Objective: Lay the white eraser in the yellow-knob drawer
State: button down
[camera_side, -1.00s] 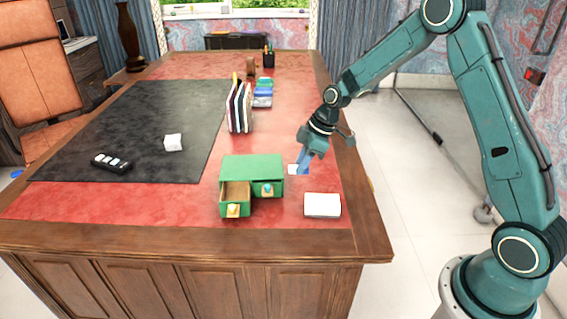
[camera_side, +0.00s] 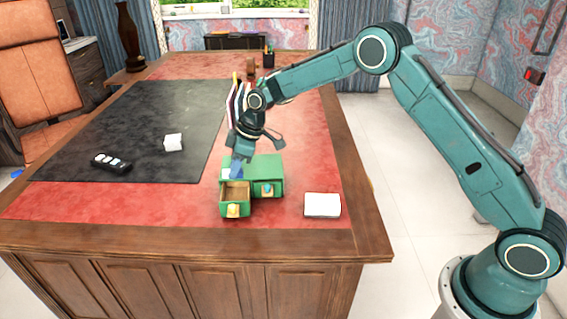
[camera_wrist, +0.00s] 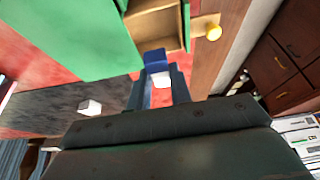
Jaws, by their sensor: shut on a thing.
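The eraser, a white block with a blue sleeve, shows between my fingertips in the wrist view (camera_wrist: 156,58). My gripper (camera_wrist: 160,84) is shut on it. In the side view my gripper (camera_side: 235,166) is above the back of the open drawer, at the left part of the green cabinet (camera_side: 262,163). The drawer with the yellow knob (camera_side: 233,211) is pulled out and looks empty inside. It also shows at the top of the wrist view, with its yellow knob (camera_wrist: 213,33). The other drawer, with a blue knob (camera_side: 267,189), is closed.
A white notepad (camera_side: 322,205) lies right of the cabinet. Upright books (camera_side: 235,95) stand behind my gripper. The red desk surface left of the cabinet is clear.

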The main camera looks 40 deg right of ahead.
jog(key=shift+f, duration=0.2)
jog(key=shift+f, duration=2.6)
jog(key=c, duration=1.2)
grip_release()
jog(key=shift+d+r, duration=0.15)
